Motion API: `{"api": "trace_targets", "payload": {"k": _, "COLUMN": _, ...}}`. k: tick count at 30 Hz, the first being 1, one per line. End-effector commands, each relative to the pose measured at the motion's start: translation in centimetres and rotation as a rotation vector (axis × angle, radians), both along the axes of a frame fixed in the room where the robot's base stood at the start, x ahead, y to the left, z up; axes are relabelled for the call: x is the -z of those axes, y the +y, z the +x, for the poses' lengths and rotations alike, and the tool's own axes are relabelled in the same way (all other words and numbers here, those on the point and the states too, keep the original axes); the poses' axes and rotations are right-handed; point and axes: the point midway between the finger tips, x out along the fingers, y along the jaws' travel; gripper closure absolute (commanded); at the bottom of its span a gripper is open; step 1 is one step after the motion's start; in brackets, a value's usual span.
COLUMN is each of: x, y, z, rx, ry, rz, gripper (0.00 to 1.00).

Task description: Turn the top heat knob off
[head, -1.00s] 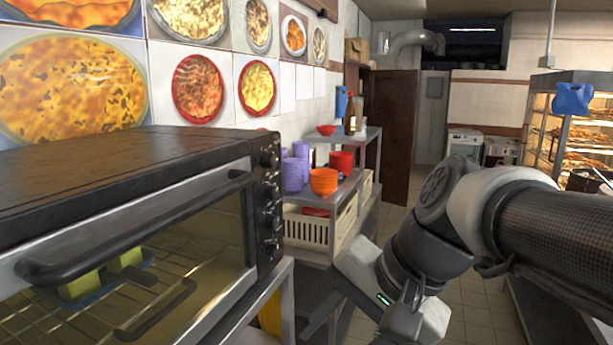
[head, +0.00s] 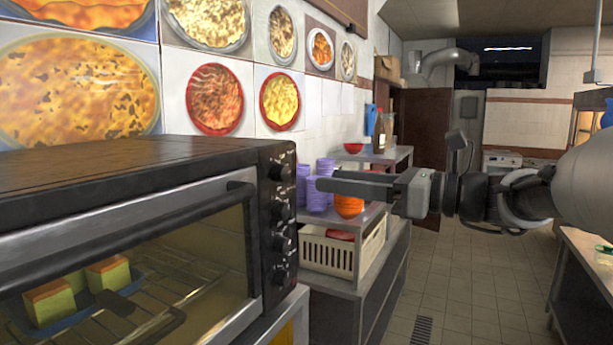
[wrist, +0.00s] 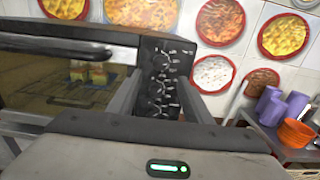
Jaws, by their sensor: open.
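The black toaster oven (head: 120,165) fills the left of the head view. Its control panel carries a vertical column of several dark knobs, with the top heat knob (head: 280,173) near the upper edge. My gripper (head: 322,185) is to the right of the panel, pointing left towards it, at about the height of the upper knobs. In the wrist view, my gripper (wrist: 160,82) is open, its two fingers on either side of the knob column in the picture. The top heat knob (wrist: 161,61) shows beyond the fingertips, apart from them. Its exact pointer setting is too small to read.
Food pieces on a blue tray (head: 60,318) sit behind the oven glass. The oven door handle (head: 130,222) sticks out beside the panel. A metal shelf (head: 385,158) with purple cups (head: 318,195), orange bowls (head: 349,206) and a cream basket (head: 328,256) stands behind my gripper. Tiled floor is clear at right.

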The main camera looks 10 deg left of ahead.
Motion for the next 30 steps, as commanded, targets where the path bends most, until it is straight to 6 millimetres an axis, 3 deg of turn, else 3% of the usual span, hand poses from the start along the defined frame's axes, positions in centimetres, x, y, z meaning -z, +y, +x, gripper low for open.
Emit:
{"api": "trace_targets", "payload": {"k": 6, "x": 0.0, "y": 4.7, "z": 1.5, "rx": -0.004, "ry": -0.001, "rz": -0.001, "gripper": 0.54}}
{"api": "trace_targets", "payload": {"k": 12, "x": 0.0, "y": 7.6, "z": 2.6, "rx": -0.003, "ry": -0.001, "rz": -0.001, "gripper": 0.54}}
{"api": "trace_targets", "payload": {"k": 18, "x": 0.1, "y": 8.9, "z": 3.1, "rx": -0.001, "ry": 0.001, "rz": -0.002, "gripper": 0.54}}
{"api": "trace_targets", "payload": {"k": 26, "x": 0.1, "y": 9.0, "z": 3.1, "rx": 0.0, "ry": 0.0, "rz": -0.002, "gripper": 0.54}}
{"api": "trace_targets", "payload": {"k": 30, "x": 0.1, "y": 9.0, "z": 3.1, "rx": 0.0, "ry": 0.0, "rz": -0.002, "gripper": 0.75}}
